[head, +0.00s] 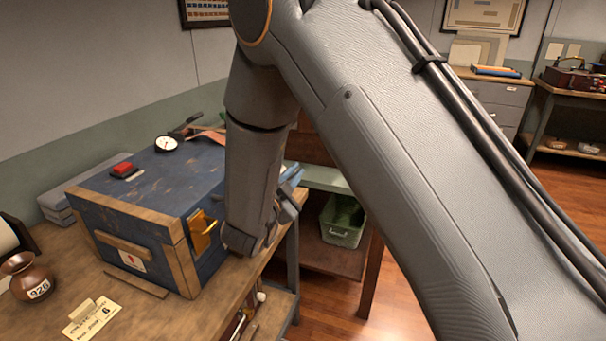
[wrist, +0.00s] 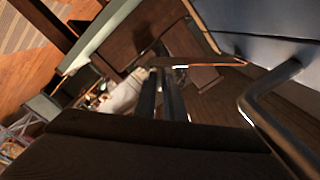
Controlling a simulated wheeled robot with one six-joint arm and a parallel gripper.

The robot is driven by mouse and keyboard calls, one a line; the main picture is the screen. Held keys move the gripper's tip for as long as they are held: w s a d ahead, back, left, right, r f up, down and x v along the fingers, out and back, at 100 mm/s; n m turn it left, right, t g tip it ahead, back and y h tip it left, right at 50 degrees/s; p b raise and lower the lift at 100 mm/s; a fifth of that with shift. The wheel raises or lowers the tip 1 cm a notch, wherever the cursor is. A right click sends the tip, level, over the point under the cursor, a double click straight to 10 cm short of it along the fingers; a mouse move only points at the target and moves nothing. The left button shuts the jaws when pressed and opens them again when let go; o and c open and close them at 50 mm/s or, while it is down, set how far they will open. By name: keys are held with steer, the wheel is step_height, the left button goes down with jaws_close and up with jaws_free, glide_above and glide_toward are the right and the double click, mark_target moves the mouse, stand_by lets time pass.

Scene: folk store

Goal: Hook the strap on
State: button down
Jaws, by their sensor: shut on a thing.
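A blue chest with wooden trim (head: 150,195) stands on the wooden bench. A brass-coloured fitting (head: 203,232) is on its right side, beside my wrist. A reddish-brown strap (head: 207,134) shows at the chest's back edge. In the wrist view my gripper (wrist: 165,78) is shut on a thin brown strip, which looks like the strap (wrist: 212,65) and runs rightward from the fingertips. A bent dark metal bar (wrist: 262,100) stands out beside the blue chest wall (wrist: 265,50), apart from the fingers. My fingertips are hidden in the head view.
A copper jug (head: 29,277) and paper tag (head: 92,318) are on the bench (head: 190,318). A pale green bin (head: 342,222) sits on a low shelf to the right. Open floor lies beyond.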

steer(key=c, duration=1.9)
jaws_free()
steer(key=shift+s+a, duration=0.2)
steer(key=shift+a, duration=0.1)
steer(key=shift+d, duration=0.1)
steer(key=b+v, duration=0.1)
steer(key=v, duration=0.6)
steer(key=shift+s+b, duration=0.3)
steer(key=shift+s, duration=0.05)
